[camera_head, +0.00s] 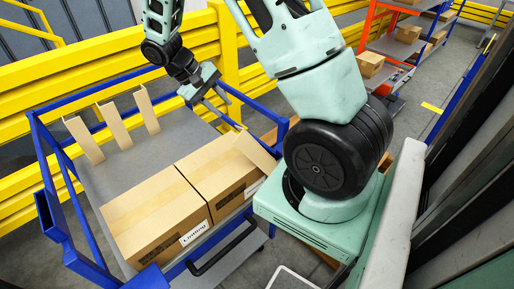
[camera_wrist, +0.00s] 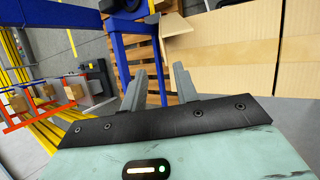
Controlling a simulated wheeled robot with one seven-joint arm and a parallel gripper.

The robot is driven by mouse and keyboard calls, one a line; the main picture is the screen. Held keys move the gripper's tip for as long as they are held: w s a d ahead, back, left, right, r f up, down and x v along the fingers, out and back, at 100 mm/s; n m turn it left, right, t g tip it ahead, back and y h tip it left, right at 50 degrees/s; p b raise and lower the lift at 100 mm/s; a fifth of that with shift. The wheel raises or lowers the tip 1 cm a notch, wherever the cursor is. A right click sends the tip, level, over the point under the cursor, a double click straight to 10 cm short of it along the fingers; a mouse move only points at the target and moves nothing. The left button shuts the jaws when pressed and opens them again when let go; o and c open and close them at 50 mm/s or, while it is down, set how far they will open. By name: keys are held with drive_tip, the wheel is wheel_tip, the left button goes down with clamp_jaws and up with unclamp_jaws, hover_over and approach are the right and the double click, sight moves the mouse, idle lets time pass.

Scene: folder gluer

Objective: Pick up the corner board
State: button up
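Three tan corner boards stand in a row along the far side of a blue cart in the head view: a left one (camera_head: 84,140), a middle one (camera_head: 115,125) and a right one (camera_head: 147,110). My gripper (camera_head: 238,114) is to the right of them, above the cart's right end, apart from all three. In the wrist view my gripper (camera_wrist: 159,80) has its two fingers apart with nothing between them. A tilted tan piece (camera_head: 255,151) sits at the right end of the boxes; I cannot tell whether it is a box flap or another board.
The blue cart (camera_head: 42,150) has a grey deck holding two closed cartons, a left one (camera_head: 155,215) and a right one (camera_head: 218,175). Yellow rails (camera_head: 100,60) run behind it. A red-and-blue shelf (camera_head: 385,50) with boxes stands at the back right.

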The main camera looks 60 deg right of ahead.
sight(251, 138)
drive_tip(key=p+x, duration=0.2)
drive_tip(key=x, duration=0.8)
drive_tip(key=shift+s+a+p, duration=0.1)
drive_tip(key=shift+s+p, duration=0.05)
drive_tip(key=shift+p, duration=0.2)
drive_tip(key=shift+p+x, duration=1.2)
drive_tip(key=shift+x, duration=0.85)
drive_tip(key=shift+s+f, duration=0.3)
drive_tip(key=shift+f, duration=0.4)
clamp_jaws()
